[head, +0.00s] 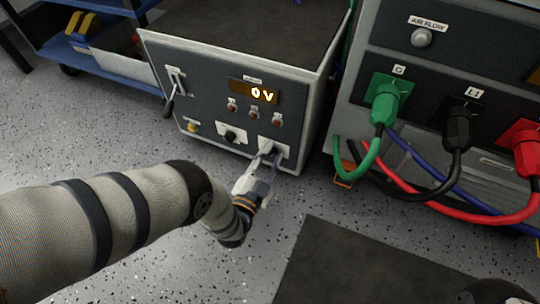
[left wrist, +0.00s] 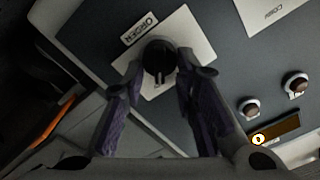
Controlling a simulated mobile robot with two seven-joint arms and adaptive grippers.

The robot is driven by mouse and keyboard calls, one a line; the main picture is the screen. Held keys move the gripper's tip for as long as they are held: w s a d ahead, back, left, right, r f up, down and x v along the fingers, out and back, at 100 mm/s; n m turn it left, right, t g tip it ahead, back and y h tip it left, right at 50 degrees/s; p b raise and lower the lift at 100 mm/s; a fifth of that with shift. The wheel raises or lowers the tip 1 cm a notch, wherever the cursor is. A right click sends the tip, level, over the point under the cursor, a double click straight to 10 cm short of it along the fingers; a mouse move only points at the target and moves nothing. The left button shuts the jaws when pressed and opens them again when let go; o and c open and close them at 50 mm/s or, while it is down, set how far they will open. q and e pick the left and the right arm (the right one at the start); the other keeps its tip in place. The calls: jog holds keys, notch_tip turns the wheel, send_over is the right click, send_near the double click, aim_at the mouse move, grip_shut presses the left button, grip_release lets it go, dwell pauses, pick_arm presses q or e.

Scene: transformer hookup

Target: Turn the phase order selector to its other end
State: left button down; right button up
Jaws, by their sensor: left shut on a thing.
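The phase order selector (head: 268,148) is a black knob on a white plate at the lower right of the grey cabinet's front panel. In the left wrist view the knob (left wrist: 158,60) sits beside a label reading ORDER, its white mark towards the bottom of the picture. My left gripper (head: 265,160) is at the panel, shut on the knob, with one finger on each side of it. It also shows in the left wrist view (left wrist: 160,72). In the head view the fingers partly hide the knob. My right gripper is not in view.
The cabinet's display (head: 254,91) reads 0 V, with several small buttons below. Another black knob (head: 231,136) is left of the selector, and a lever (head: 171,98) is at far left. Green (head: 385,98), black (head: 458,128) and red (head: 526,140) plugs with hanging cables are at right.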

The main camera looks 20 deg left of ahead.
pick_arm(q)
jog(key=shift+s+f+m, duration=0.1)
jog(key=shift+m, duration=0.3)
jog(key=c, duration=1.4)
grip_release()
jog(key=s, duration=1.2)
jog(key=shift+a, duration=0.15)
